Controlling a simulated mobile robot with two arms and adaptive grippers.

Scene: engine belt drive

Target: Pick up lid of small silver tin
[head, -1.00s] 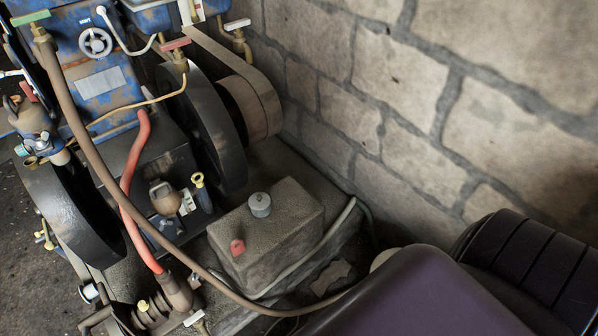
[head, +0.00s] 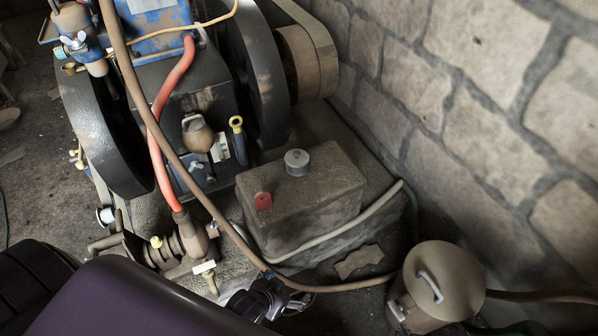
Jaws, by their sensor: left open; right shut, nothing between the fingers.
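A round, dull grey-tan tin (head: 413,310) stands at the lower right. Its flat round lid (head: 451,272) is on top and carries a pale metal bar handle (head: 430,287). A pale clip-like part shows on the tin's left side. My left gripper (head: 285,300) is at the bottom centre, left of the tin and clearly apart from it. It is open, and its dark body is partly hidden behind my purple arm. I see nothing held in it. My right gripper is not in view.
A stone-like block with a grey cap (head: 297,162) and a red tab (head: 263,200) sits behind my gripper. A brown hose (head: 340,288) runs between gripper and tin. The belt engine (head: 190,95) fills the upper left. A stone wall (head: 450,80) bounds the right.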

